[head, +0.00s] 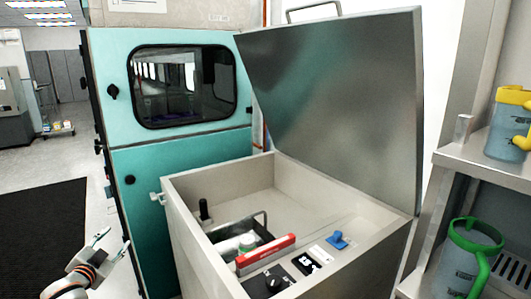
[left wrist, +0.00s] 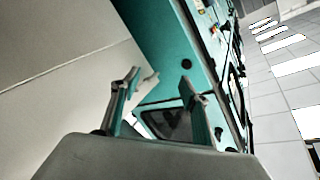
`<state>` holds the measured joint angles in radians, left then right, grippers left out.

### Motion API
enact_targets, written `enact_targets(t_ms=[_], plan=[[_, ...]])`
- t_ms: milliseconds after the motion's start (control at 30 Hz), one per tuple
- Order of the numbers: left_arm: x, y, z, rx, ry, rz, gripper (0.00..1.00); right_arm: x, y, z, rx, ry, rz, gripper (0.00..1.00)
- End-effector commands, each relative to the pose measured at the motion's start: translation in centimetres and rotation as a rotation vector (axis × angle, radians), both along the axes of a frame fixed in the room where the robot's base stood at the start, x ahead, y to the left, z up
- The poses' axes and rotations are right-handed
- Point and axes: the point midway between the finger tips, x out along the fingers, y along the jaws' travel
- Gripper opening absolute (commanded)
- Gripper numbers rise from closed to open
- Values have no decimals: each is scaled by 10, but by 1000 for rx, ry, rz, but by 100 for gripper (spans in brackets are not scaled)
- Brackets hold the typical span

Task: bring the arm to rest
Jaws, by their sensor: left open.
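My left gripper (head: 112,246) is at the lower left of the head view, its two fingers spread apart with nothing between them. It is in free air, left of the grey metal tank and in front of the teal cabinet's lower door. In the left wrist view the two fingers (left wrist: 160,90) stand apart and empty, with the teal cabinet (left wrist: 160,50) behind them. My right gripper is in neither view.
The open tank (head: 185,222) has a raised metal lid (head: 335,100) and holds a dark basket (head: 262,228). The teal cabinet (head: 180,185) stands behind. Shelves at right hold a green-handled jug (head: 465,270) and a yellow-handled jug (head: 508,130). A black mat (head: 40,225) lies at left.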

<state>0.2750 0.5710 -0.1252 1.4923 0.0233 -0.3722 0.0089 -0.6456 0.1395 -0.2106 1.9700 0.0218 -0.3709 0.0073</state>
Motion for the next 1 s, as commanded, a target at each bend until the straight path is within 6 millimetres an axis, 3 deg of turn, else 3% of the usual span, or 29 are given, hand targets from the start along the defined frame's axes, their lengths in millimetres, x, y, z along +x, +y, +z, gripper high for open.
enact_targets(t_ms=[33,200,367,500,700,800,933,1000], plan=[[-16,-23,-31,-24,35,-24,45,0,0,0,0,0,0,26],[-74,-90,-110,-105,131,-87,45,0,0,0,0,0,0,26],[-143,-151,-171,-196,222,-130,45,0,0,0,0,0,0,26],[-213,-205,-212,-291,301,-154,45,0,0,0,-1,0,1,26],[-320,-271,-245,-441,411,-153,45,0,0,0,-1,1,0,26],[-360,-293,-249,-499,450,-142,45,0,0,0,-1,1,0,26],[-391,-309,-250,-546,479,-127,45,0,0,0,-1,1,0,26],[-391,-309,-244,-549,477,-128,45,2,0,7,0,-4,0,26]])
